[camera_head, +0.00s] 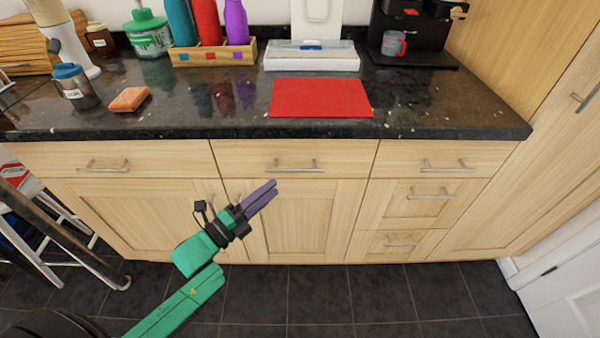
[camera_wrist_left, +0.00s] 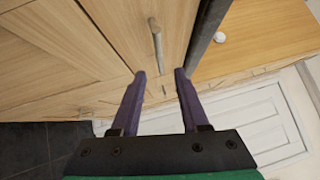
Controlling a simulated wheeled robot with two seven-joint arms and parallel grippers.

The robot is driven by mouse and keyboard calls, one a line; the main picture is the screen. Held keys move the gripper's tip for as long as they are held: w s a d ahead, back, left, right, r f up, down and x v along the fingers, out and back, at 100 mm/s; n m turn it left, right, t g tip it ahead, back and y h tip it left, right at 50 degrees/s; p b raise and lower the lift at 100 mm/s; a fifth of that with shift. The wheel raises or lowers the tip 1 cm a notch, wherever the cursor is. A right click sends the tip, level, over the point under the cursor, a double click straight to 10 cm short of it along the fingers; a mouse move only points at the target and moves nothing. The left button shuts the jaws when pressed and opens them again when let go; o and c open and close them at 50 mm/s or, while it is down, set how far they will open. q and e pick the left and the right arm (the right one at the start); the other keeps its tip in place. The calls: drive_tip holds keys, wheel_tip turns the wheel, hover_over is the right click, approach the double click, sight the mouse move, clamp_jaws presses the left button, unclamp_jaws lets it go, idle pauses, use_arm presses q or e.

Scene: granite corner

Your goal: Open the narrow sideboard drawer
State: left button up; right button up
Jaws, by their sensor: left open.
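The light wood sideboard has a row of top drawers under the counter: a left drawer (camera_head: 150,155), a middle drawer (camera_head: 345,155) and a narrower right drawer (camera_head: 480,157). All look shut. The right drawer has a metal bar handle (camera_head: 448,166). My left gripper (camera_head: 274,187) is in front of the middle door, just below the middle handle (camera_head: 291,166), to the left of the right drawer. In the left wrist view its purple fingers (camera_wrist_left: 164,74) are apart with nothing between them. A bar handle (camera_wrist_left: 156,45) on a wood front lies beyond them. My right gripper is out of view.
Two smaller drawers (camera_head: 415,202) (camera_head: 378,243) sit below the right drawer. The dark granite counter edge (camera_head: 430,131) overhangs the fronts. A tall wood cabinet (camera_head: 560,130) stands at the right, and a stool (camera_head: 50,240) at the left. The tiled floor ahead is clear.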

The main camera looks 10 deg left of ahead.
sight(295, 169)
use_arm(q)
drive_tip(key=x, duration=0.9)
drive_tip(key=shift+w+d, duration=0.1)
clamp_jaws()
idle(0.9)
